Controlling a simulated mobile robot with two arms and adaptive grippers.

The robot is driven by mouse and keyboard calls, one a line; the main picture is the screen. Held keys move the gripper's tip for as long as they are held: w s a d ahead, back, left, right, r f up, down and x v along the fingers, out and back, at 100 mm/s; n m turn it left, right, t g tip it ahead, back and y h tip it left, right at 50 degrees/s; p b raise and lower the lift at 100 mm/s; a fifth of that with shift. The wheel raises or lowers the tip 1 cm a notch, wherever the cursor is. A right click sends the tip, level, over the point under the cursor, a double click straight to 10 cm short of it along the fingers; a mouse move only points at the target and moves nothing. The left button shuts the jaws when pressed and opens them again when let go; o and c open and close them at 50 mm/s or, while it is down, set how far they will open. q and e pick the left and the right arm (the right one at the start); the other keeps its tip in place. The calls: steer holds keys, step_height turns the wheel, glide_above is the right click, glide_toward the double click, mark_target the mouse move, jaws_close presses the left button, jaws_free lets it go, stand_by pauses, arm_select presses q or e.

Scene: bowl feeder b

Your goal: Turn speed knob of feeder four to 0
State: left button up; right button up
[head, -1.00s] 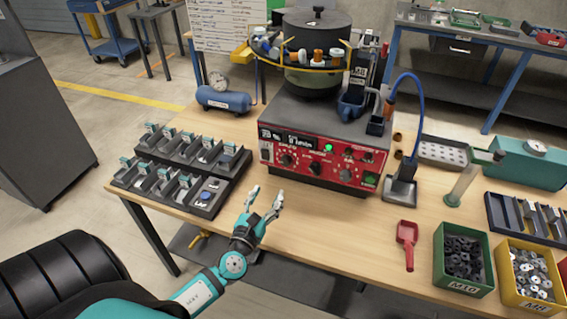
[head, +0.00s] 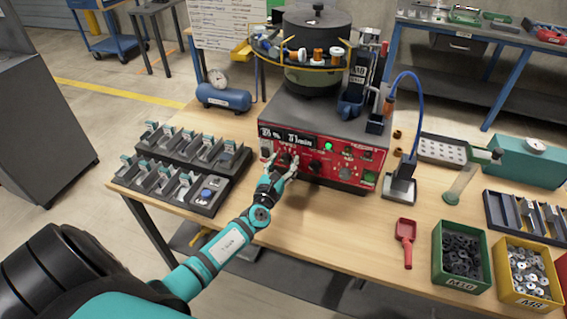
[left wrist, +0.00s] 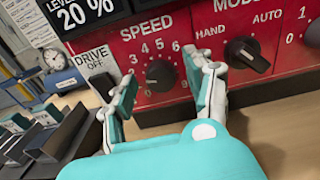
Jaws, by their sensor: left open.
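The feeder's red control panel (head: 325,158) faces me under the round bowl. The black SPEED knob (left wrist: 160,75) shows in the left wrist view, with a white number scale around it. My left gripper (head: 281,158) is in front of the panel's left part. In the left wrist view the gripper (left wrist: 163,75) is open, one finger on each side of the knob. Gaps show between knob and fingers, so it is not gripped. My right gripper is in neither view.
The MODE knob (left wrist: 247,54) is just right of the right finger, and a DRIVE OFF switch (left wrist: 99,87) is by the left finger. Black trays of metal parts (head: 190,150) lie left. A red scoop (head: 406,232) and a green bin (head: 437,265) stand right. The bench front between is clear.

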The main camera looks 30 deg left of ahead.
arm_select(q)
steer(key=shift+c, duration=0.4)
jaws_close()
steer(key=n+b, duration=0.2)
steer(key=shift+f+n, duration=0.15)
steer(key=shift+n, duration=0.25)
steer(key=n+b, duration=0.1)
steer(key=n, duration=0.1)
steer(key=shift+n+b, duration=0.3)
steer(key=shift+b, duration=0.05)
steer(key=n+b, duration=0.1)
steer(key=n, duration=0.2)
steer(key=shift+a+n+b, duration=0.1)
steer(key=shift+n+b, duration=0.7)
steer(key=shift+n, duration=1)
